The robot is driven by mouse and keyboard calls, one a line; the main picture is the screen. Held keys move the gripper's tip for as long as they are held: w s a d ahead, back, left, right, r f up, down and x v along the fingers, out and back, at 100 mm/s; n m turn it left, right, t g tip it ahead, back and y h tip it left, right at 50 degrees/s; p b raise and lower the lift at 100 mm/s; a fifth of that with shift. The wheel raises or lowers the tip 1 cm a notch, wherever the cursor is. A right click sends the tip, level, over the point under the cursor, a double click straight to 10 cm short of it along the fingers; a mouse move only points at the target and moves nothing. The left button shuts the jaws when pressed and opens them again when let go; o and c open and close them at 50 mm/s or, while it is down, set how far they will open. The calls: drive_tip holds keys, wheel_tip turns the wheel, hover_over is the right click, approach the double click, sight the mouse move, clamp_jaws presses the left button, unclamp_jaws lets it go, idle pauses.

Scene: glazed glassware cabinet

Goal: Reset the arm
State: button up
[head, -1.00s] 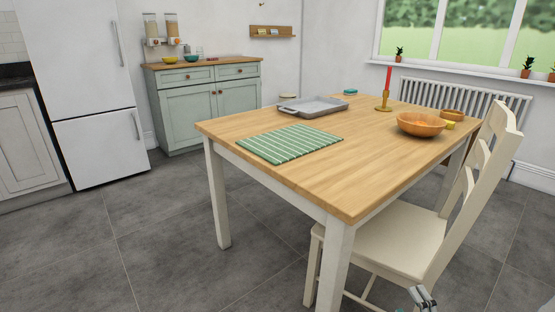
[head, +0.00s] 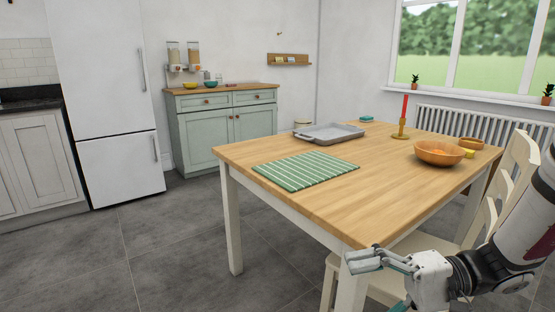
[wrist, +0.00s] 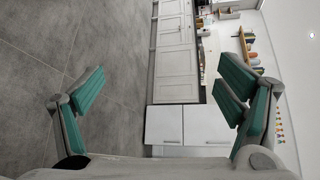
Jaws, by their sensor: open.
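My gripper (head: 372,278) shows at the lower right of the head view, beside the near corner of the wooden table (head: 330,212) and in front of the cream chair. It is open, with nothing between its fingers. In the wrist view my gripper (wrist: 160,100) has its green-padded fingers spread wide at the left and right. Past them lie grey floor tiles and, turned sideways, white cupboards.
The table holds a green striped mat (head: 306,169), a grey tray (head: 331,133), a wooden bowl (head: 438,153) and a red candle (head: 404,107). Floor at the left (head: 170,250) is clear.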

drive_tip(key=s+a+r+n+g+h, duration=0.1)
drive_tip(key=s+r+g+h, duration=0.1)
drive_tip(key=s+h, duration=0.3)
drive_tip(key=s+a+r+n+g+h, duration=0.1)
drive_tip(key=s+a+n+g+h, duration=0.1)
drive_tip(key=s, duration=0.5)
drive_tip(key=s+d+r+m+t+h, duration=0.1)
drive_tip(key=s+d+t+h, duration=0.3)
drive_tip(key=s+d+h, duration=0.45)
wheel_tip(320, 180, up, 32)
drive_tip(key=t+p, duration=0.4)
drive_tip(key=p, duration=2.6)
drive_tip(key=shift+s+d+r, duration=0.2)
drive_tip(key=shift+s+d, duration=0.05)
drive_tip(key=shift+d, duration=0.05)
drive_tip(key=shift+a+f+h, duration=0.1)
drive_tip(key=shift+h, duration=0.15)
